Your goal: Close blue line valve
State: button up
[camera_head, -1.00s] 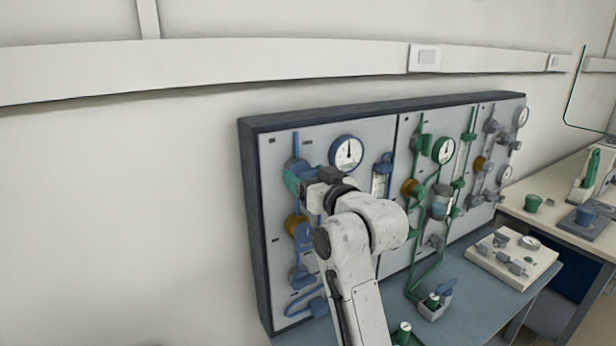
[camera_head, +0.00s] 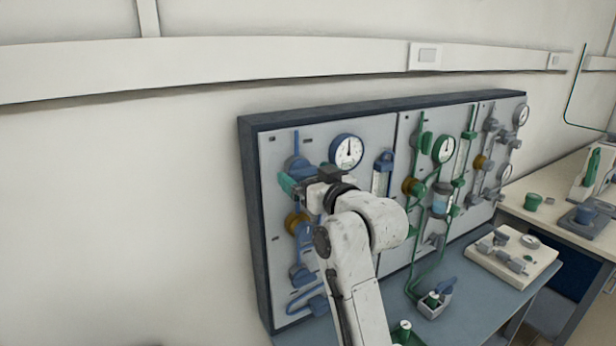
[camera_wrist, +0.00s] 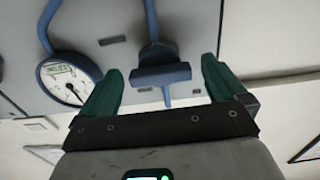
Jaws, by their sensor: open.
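The blue line valve (camera_wrist: 160,72) shows in the wrist view as a flat blue handle, lying crosswise to its blue pipe. My gripper (camera_wrist: 158,72) has green fingers, open and spread wide, one on either side of the handle. Gaps show between both fingers and the handle; exact depth is hard to tell. In the head view my gripper (camera_head: 287,184) is at the upper left of the panel, over the blue line. The upper blue fitting (camera_head: 297,163) shows just above it, and the handle is mostly hidden by my wrist.
A round gauge (camera_head: 346,151) sits right of my gripper and shows close to one finger in the wrist view (camera_wrist: 68,80). A brass-coloured fitting (camera_head: 297,223) is below. Green-line fittings (camera_head: 413,187) are on the middle panel. Bare wall lies left of the panel.

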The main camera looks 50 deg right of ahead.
jog(key=b+v, duration=0.2)
jog(key=v, duration=0.8)
jog(key=shift+s, duration=0.4)
jog(key=shift+a, duration=0.1)
dwell(0.3)
jog(key=s+a+f+g+y, duration=0.1)
jog(key=a+f+g, duration=0.2)
jog(key=f, duration=0.5)
jog(key=s+a+f+n+g+y, duration=0.1)
jog(key=s+a+f+g, duration=0.1)
jog(key=f, duration=0.6)
jog(key=s+a+f+g+y, duration=0.1)
jog(key=a+f+g, duration=0.2)
jog(key=f, duration=0.5)
jog(key=s+a+f+g+y, duration=0.1)
jog(key=s+a+f+g, duration=0.2)
jog(key=s+f, duration=0.6)
jog(key=s+a+f+n+g, duration=0.1)
jog(key=s+a+f+g, duration=0.2)
jog(key=s+f, duration=0.6)
jog(key=shift+s+a+g+y, duration=0.2)
jog(key=shift+s+g+y, duration=0.2)
jog(key=shift+s+g, duration=0.7)
jog(key=shift+w, duration=0.15)
